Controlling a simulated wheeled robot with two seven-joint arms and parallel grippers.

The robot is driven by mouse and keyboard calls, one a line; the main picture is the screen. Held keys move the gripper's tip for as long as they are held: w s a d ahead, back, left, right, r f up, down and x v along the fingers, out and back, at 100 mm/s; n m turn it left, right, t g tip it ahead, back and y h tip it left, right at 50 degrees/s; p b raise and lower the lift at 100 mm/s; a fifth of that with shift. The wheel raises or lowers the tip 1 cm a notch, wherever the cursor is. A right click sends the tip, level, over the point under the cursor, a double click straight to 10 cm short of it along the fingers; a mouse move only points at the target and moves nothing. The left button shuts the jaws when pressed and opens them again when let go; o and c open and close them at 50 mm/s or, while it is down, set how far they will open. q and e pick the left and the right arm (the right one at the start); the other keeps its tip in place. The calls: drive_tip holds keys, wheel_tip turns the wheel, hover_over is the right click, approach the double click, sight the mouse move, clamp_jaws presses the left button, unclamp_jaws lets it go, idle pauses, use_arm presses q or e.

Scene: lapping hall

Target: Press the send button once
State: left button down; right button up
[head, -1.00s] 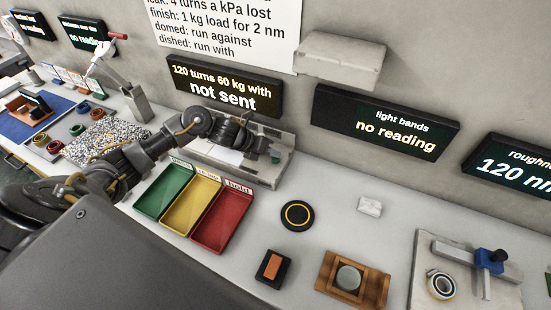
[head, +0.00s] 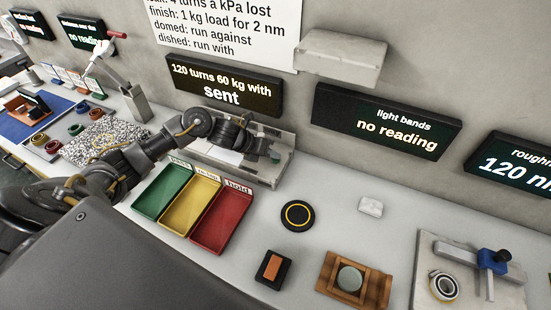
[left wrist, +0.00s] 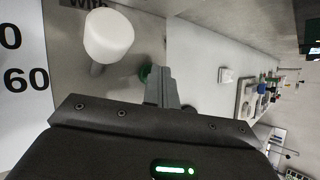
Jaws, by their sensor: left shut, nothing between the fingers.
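The display (head: 223,88) above the grey panel (head: 238,163) reads "120 turns 60 kg with sent". My left gripper (head: 269,150) is at the right part of that panel, shut and empty. In the left wrist view my shut fingers (left wrist: 161,90) point at a green button (left wrist: 145,74), which I take to be the send button. The fingertips partly cover it. They are at or very close to it; I cannot tell if they touch. In the head view the gripper mostly hides the button. My right gripper is not in view.
A white round knob (left wrist: 109,36) stands beside my fingers. Green (head: 161,192), yellow (head: 191,205) and red (head: 221,218) trays lie in front of the panel. A black disc (head: 298,215) and a wooden holder (head: 326,283) lie on the bench to the right.

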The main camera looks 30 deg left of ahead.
sight(272, 160)
use_arm(q)
drive_tip(key=shift+r, duration=0.1)
idle(0.3)
drive_tip(key=shift+r+p, duration=0.65)
drive_tip(key=shift+r, duration=0.15)
drive_tip(key=shift+r+p, duration=1.75)
drive_tip(key=shift+r, duration=0.75)
